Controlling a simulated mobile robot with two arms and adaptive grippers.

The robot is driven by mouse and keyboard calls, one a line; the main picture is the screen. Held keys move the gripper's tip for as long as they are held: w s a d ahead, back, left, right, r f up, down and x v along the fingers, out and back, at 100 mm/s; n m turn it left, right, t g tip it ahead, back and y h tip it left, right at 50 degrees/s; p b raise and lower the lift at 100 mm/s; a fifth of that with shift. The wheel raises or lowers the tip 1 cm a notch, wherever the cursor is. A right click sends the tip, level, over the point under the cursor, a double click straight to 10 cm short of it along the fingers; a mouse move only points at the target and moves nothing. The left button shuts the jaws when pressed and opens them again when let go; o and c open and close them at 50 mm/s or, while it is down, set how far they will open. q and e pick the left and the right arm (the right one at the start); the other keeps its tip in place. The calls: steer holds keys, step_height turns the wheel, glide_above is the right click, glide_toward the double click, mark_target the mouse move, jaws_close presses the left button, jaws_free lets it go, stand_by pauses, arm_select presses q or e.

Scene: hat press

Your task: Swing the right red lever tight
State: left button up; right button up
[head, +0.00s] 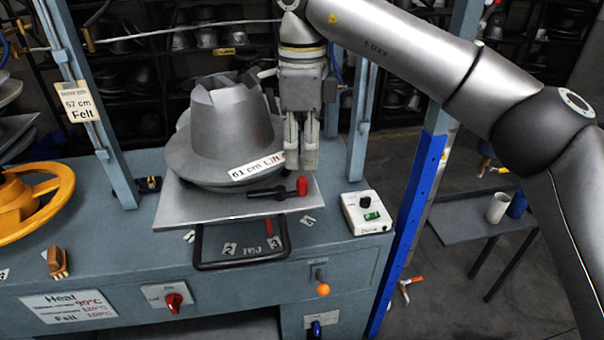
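The red-ended lever (303,187) has a dark shaft that lies across the front right of the grey metal plate, below the hat mould. My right gripper (299,162) points down just above the red end, beside the mould on its right. A small gap to the lever seems to show, but I cannot tell the depth. The fingers hang close together, and their opening is unclear from this angle. Nothing shows held in them. My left gripper is out of view.
The grey hat mould (226,125) with a "61 cm" label stands on the plate (190,208). A white control box (367,213) sits to the right. Blue press posts (362,110) flank the space. A yellow handwheel (30,205) is at the left. A black handle frame (240,264) hangs in front.

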mark_target(303, 179)
steer(key=f, duration=0.3)
steer(key=shift+w+d+f+p, duration=0.1)
steer(key=shift+w+f+p, duration=0.2)
steer(key=shift+w+f, duration=0.05)
step_height(303, 179, down, 3)
steer(key=shift+f+p, duration=0.1)
steer(key=shift+p, duration=0.2)
steer(key=c, duration=0.5)
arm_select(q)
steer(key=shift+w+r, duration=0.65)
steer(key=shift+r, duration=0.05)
arm_select(e)
jaws_close()
